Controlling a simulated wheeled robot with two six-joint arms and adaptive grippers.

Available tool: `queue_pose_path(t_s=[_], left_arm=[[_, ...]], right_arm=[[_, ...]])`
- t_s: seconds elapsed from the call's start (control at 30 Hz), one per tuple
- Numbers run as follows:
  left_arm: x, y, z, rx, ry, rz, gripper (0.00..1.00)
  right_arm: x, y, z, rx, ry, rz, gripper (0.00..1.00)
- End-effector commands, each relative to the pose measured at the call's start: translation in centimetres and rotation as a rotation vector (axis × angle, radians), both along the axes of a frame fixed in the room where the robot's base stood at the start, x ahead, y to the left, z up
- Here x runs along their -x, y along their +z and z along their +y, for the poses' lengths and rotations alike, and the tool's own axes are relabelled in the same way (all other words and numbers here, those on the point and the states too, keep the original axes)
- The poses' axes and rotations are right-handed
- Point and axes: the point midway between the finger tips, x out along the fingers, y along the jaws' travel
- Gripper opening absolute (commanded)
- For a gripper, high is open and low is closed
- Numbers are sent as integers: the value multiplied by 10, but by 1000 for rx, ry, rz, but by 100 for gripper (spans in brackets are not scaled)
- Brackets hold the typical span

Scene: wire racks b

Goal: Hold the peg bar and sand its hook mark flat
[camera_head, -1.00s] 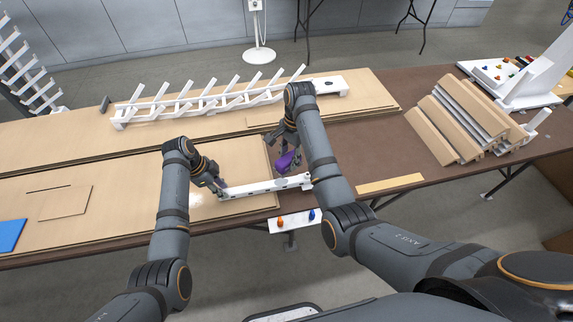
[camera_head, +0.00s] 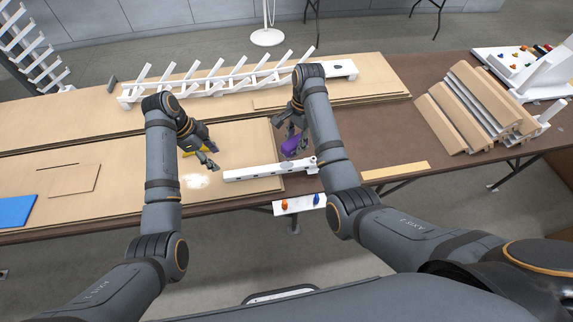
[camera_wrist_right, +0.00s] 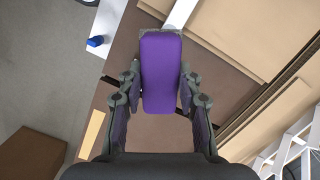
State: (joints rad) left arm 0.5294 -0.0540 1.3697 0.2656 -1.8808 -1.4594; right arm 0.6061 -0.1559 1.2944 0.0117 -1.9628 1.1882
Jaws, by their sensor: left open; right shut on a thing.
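The white peg bar (camera_head: 262,172), with dark holes, lies across the right edge of the brown board and the dark table. Its right end is partly hidden by my right arm. My left gripper (camera_head: 210,161) is open and empty, above the board, up and left of the bar's left end and apart from it. My right gripper (camera_head: 291,143) is shut on a purple sanding block (camera_wrist_right: 160,75), just above the bar's right part in the head view. In the right wrist view the block's grey far end is close to the white bar (camera_wrist_right: 181,14). The hook mark cannot be made out.
A white peg rack (camera_head: 225,85) lies behind on brown boards. A yellow item (camera_head: 196,152) is partly hidden by my left gripper. A blue sheet (camera_head: 15,211) lies far left. Stacked brown-and-white pieces (camera_head: 470,112) stand right. A tan strip (camera_head: 395,172) lies on the table.

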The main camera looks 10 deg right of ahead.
Motion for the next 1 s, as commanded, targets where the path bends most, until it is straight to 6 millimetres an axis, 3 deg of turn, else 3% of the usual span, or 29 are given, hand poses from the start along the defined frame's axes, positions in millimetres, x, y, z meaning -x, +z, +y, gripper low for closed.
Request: queue_pose_path(t_s=[0.13, 0.43, 1.0], left_arm=[[-1, 22, 7, 0, 1, -2, 54], [0, 33, 9, 1, 0, 1, 54], [0, 99, 9, 1, 0, 1, 54]], right_arm=[[0, 0, 0, 0, 0, -1, 0], [0, 3, 0, 0, 0, -1, 0], [0, 57, 0, 0, 0, 0, 0]])
